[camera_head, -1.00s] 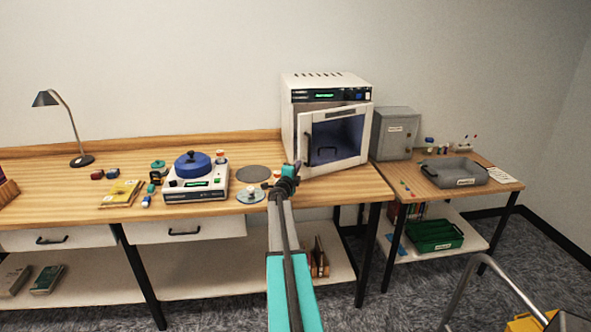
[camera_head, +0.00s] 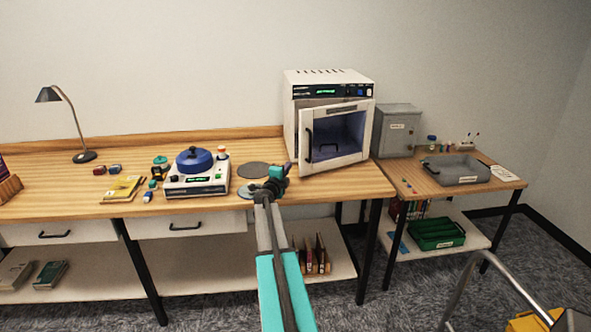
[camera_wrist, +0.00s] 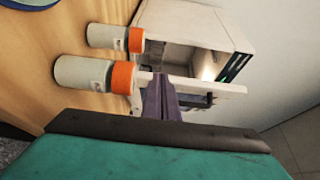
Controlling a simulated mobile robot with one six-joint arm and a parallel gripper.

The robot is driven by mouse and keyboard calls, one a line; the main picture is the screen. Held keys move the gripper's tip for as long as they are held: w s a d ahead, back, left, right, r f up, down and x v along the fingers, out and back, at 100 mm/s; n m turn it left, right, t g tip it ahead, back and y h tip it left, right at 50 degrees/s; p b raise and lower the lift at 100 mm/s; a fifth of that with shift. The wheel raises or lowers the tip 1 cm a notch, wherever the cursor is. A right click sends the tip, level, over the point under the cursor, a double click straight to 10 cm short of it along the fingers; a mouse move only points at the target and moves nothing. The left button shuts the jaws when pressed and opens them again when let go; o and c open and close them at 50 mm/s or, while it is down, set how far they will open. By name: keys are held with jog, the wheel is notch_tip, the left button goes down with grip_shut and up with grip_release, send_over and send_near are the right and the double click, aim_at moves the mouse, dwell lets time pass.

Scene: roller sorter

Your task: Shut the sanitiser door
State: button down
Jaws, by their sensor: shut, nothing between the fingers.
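The sanitiser (camera_head: 330,86) is a white box cabinet with a green-lit display, at the right end of the long bench. Its door (camera_head: 337,166) stands ajar, with a dark handle (camera_head: 310,147) at the door's left side. The wrist view shows the door (camera_wrist: 208,86) edge-on and away from the sanitiser body (camera_wrist: 195,22), with the lit interior between. My gripper (camera_head: 288,167) is just left of the door in the head view. Its purple fingers (camera_wrist: 163,92) are shut and empty, pointing at the door; in the wrist view they overlap its edge. I cannot tell whether they touch.
Two white bottles with orange caps (camera_wrist: 115,38) (camera_wrist: 95,74) are left of my fingers in the wrist view. A device with a blue lid (camera_head: 194,160) stands left of my arm. A grey cabinet (camera_head: 397,130) and grey tray (camera_head: 455,168) are on the right side table.

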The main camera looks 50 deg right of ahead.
jog(key=w+a, duration=0.2)
jog(key=shift+w+a, duration=0.2)
jog(key=shift+w, duration=0.1)
